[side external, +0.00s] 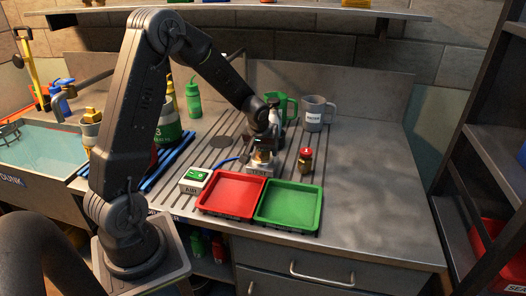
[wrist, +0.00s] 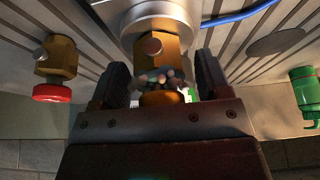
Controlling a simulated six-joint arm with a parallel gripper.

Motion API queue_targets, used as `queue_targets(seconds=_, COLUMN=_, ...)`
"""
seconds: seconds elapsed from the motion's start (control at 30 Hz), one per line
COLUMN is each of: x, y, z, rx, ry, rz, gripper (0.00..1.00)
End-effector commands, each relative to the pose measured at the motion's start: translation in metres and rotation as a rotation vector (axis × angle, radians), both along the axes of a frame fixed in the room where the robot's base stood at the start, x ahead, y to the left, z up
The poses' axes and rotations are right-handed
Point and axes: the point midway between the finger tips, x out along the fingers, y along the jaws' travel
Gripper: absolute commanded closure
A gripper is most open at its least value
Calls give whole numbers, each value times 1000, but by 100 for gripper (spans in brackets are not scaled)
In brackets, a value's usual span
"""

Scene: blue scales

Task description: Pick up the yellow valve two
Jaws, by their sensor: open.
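A brass-yellow valve (wrist: 172,48) stands on a round metal plate in the wrist view. In the side view it is the small yellow piece (side external: 262,157) on the white test stand (side external: 259,171), partly hidden by my gripper (side external: 264,148). My gripper (wrist: 163,74) is open, with one finger on each side of the valve; I cannot tell whether either finger touches it. A second brass valve with a red cap (side external: 305,160) stands on the bench right of the stand. It also shows at the left of the wrist view (wrist: 55,68).
A red tray (side external: 232,215) and a green tray (side external: 288,228) lie in front of the stand. A small white box with a green screen (side external: 194,180) sits left. The bench's right side is clear.

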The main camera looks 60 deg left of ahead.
Motion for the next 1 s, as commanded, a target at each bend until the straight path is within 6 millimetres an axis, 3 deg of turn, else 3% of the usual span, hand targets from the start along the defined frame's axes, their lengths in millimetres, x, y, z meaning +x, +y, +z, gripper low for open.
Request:
queue_targets(seconds=0.3, x=2, y=1, z=-5, rx=0, ry=-2, rz=1, gripper=31)
queue_targets(seconds=1.0, x=2, y=1, z=-4, rx=1, ry=-4, rz=0, gripper=96)
